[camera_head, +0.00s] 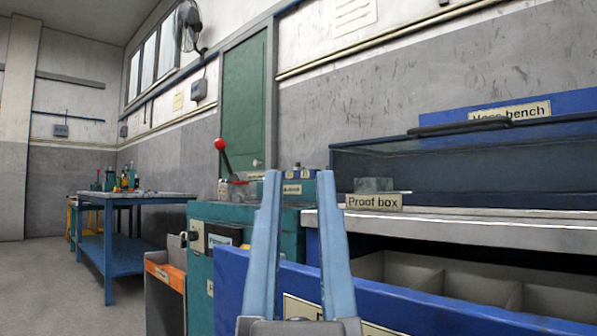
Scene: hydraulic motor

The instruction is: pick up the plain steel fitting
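My gripper (298,178) rises from the bottom middle of the view. Its two light blue fingers stand apart with nothing between them, so it is open and empty. The fingers overlap a blue drawer front and a teal cabinet behind. I cannot make out a plain steel fitting anywhere in this view. The drawer's floor is partly hidden behind its front.
A blue drawer (430,307) with pale dividers is pulled out at right, below a grey bench top (470,229). A "Proof box" label (373,202) and clear box stand there. A teal cabinet (200,270) with a red-knobbed lever (221,146) is left; a blue table (112,255) stands farther off.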

